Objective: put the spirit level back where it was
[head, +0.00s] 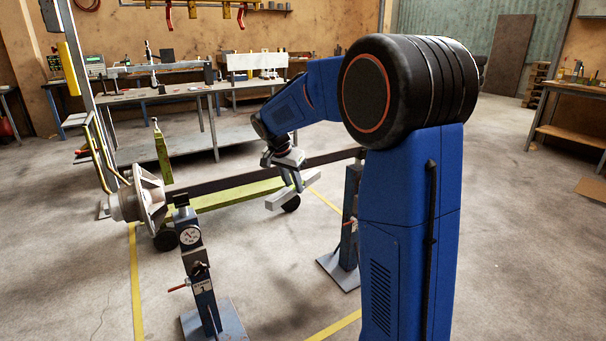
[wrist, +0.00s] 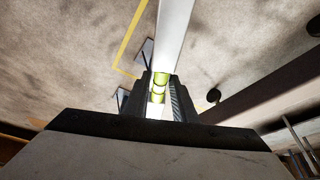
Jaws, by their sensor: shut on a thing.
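My gripper (head: 289,172) is shut on the spirit level (head: 280,200), a pale silver bar, and holds it in the air around its middle. In the head view the level is slightly tilted, its right end higher, in front of the dark axle beam and the yellow-green beam. In the wrist view the level (wrist: 175,35) runs up and away between the fingers of my gripper (wrist: 161,98), with its green vial between them. Its near end is hidden there.
A hub (head: 142,199) sits at the axle's left end. A blue stand (head: 203,285) with a dial gauge is in front, and another blue stand (head: 349,225) is at the right. A long workbench (head: 180,92) stands behind. Floor between the stands is clear.

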